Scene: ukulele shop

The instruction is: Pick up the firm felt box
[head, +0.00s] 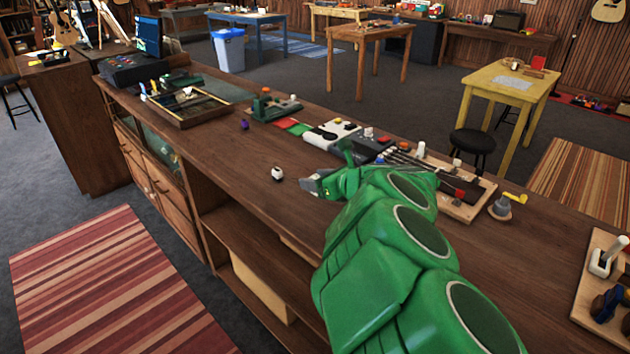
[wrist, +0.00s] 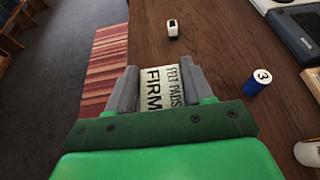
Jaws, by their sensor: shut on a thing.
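The firm felt box (wrist: 163,90) is pale with dark lettering reading "FELT PADS FIRM". In the wrist view it sits between the two grey fingers of my gripper (wrist: 159,65), which is shut on it. In the head view my gripper (head: 314,185) is over the long wooden counter, near its front edge. I cannot make out the box there; my green arm and gripper hide it. I cannot tell how far the box is above the counter.
A small white and black item (head: 277,173) stands just left of my gripper; it also shows in the wrist view (wrist: 172,30). A blue cylinder marked 3 (wrist: 258,83) is to the right. Pedals and tools line the counter's back (head: 340,133). The counter's left front is clear.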

